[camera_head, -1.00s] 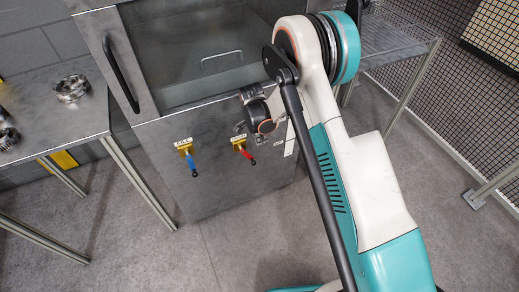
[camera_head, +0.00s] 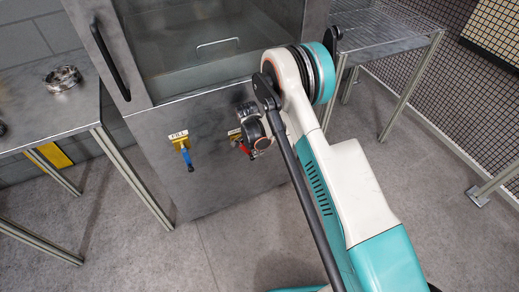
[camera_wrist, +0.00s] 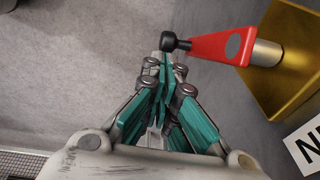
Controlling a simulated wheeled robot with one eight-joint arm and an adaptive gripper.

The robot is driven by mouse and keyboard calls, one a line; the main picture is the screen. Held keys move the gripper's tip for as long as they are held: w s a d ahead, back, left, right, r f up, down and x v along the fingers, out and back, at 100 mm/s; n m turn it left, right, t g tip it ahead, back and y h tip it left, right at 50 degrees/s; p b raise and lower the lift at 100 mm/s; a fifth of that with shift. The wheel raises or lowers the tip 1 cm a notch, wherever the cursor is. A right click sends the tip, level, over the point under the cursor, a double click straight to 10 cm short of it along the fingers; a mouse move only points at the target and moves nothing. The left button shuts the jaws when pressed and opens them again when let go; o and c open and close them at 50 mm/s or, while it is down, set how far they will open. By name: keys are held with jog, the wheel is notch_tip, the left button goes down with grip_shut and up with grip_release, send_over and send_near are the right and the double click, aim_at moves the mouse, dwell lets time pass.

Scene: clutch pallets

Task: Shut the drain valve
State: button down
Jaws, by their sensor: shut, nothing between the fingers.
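The drain valve's red lever (camera_wrist: 225,49) with a black end knob (camera_wrist: 172,42) shows large in the wrist view. It reaches left from a brass valve body (camera_wrist: 272,80), beside a partly visible white label. My gripper (camera_wrist: 166,66) is shut and empty, its fingertips right beside the knob; I cannot tell if they touch it. In the head view the red lever (camera_head: 245,150) is a small patch, and my wrist and gripper hide most of the drain valve. The lever hangs down and to the right there.
A fill valve (camera_head: 181,143) with a blue lever pointing down sits to the left on the same metal cabinet front (camera_head: 215,185). A table (camera_head: 50,115) with a metal ring part (camera_head: 62,78) stands left. A wire-topped table (camera_head: 385,38) stands right.

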aim_at(253, 158)
jog(key=shift+s+a+f+g+y, duration=0.1)
jog(key=shift+a+f+g+y, duration=0.15)
jog(key=shift+y, duration=0.25)
jog(key=shift+f+g+y, duration=0.15)
jog(key=shift+f+y, duration=0.15)
jog(key=shift+y, duration=0.2)
dwell(0.3)
jog(key=shift+s+a+f+g+y, duration=0.1)
jog(key=shift+a+f+g+y, duration=0.15)
jog(key=shift+y, duration=0.3)
jog(key=shift+s+a+f+g+y, duration=0.15)
jog(key=shift+f+y, duration=0.15)
jog(key=shift+y, duration=0.25)
jog(key=shift+a+f, duration=0.15)
jog(key=shift+a, duration=0.1)
jog(key=shift+s+f, duration=0.1)
